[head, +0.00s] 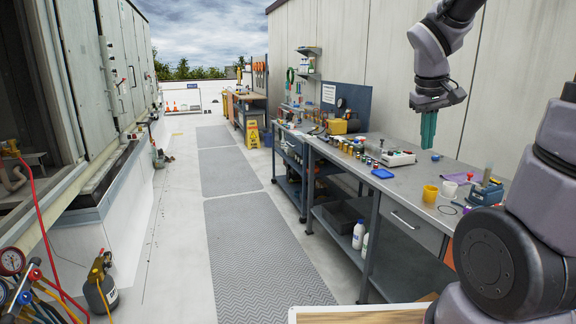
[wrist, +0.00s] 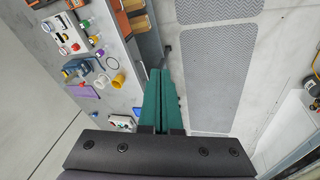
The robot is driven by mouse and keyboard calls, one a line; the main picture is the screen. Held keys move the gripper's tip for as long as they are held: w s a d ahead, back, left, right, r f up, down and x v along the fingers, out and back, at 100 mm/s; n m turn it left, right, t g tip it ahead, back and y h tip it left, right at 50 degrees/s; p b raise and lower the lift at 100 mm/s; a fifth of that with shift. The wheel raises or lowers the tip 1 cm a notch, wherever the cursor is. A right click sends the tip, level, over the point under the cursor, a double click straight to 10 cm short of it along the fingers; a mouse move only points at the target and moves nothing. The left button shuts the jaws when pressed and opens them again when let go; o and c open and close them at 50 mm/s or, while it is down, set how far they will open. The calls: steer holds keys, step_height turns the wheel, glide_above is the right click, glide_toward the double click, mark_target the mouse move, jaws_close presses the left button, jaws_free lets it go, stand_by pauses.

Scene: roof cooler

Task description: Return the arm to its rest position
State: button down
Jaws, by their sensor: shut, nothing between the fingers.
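My gripper (head: 428,128) hangs at the upper right of the head view, with its green fingers pointing down, above the workbench (head: 405,192) and apart from it. In the wrist view my gripper (wrist: 161,80) shows as two green fingers held together with nothing between them. My arm comes in from the right side of the head view, with a large grey joint in the lower right corner.
On the bench are a yellow cup (head: 430,194), a blue tray (head: 382,173), a grey control box (head: 398,158) and several small parts. The grey walkway mats (head: 262,250) are clear. Gauges (head: 12,262) with hoses stand at lower left. A yellow floor sign (head: 252,134) stands further back.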

steer(key=s+a+r+m+t+y, duration=0.4)
steer(key=s+a+r, duration=0.4)
steer(key=s, duration=0.3)
steer(key=shift+s+a+r+m+y, duration=0.3)
steer(key=shift+s+r+m, duration=0.1)
steer(key=shift+r, duration=0.1)
steer(key=shift+d+t, duration=0.1)
steer(key=shift+t, duration=0.2)
